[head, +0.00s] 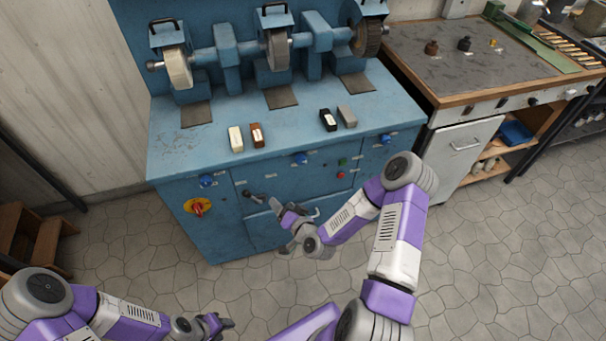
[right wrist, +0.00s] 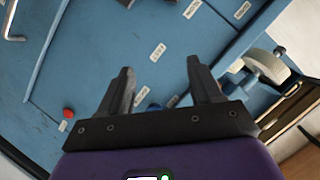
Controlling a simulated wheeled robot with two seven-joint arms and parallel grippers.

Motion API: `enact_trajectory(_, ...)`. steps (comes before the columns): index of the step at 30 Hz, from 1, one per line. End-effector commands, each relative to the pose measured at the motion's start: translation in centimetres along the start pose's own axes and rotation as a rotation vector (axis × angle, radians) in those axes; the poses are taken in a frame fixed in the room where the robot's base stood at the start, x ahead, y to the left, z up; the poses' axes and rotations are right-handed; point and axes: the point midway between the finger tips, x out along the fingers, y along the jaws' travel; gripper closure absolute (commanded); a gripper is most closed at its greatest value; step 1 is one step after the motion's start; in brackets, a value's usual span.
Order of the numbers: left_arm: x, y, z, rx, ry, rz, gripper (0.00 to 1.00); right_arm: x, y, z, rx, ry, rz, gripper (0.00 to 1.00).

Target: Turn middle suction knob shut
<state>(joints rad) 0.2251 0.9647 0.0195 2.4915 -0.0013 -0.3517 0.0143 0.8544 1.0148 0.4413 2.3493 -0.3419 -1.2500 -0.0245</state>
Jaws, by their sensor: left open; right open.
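The middle suction knob (head: 300,158) is a blue knob on the front of the blue grinding machine (head: 240,165), below its worktop. In the right wrist view, a blue knob (right wrist: 153,106) shows low between the fingers, partly hidden by the gripper mount; it appears to be the middle one. My right gripper (right wrist: 160,68) is open and empty, with its two dark fingers apart. In the head view, my right gripper (head: 284,212) is in front of the cabinet, below the middle knob and apart from it. My left gripper (head: 226,322) is open over the floor at the bottom.
Similar blue knobs sit at left (head: 206,181) and right (head: 385,139). A red rotary switch (head: 197,207) is at left; a red button (head: 340,175) is near the middle knob. Bars (head: 257,135) lie on the worktop below the grinding wheels (head: 277,48). A workbench (head: 470,60) adjoins at right.

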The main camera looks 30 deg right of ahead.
Motion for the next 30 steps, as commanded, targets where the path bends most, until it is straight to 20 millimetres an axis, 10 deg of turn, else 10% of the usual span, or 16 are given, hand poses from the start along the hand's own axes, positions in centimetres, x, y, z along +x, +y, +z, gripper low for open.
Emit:
enact_trajectory(3,1.9,-0.7,-0.1,0.0,0.001,0.0,0.57,0.2,2.7,-5.2,0.039,0.256,-0.006,0.35)
enact_trajectory(9,2.5,-0.9,-0.2,0.001,0.001,0.0,0.57,-0.5,4.1,-9.7,0.059,0.453,-0.013,0.35)
enact_trajectory(30,3.8,-1.4,-0.2,0.0,0.002,0.0,0.57,5.9,4.0,-13.2,0.06,0.46,-0.013,0.35)
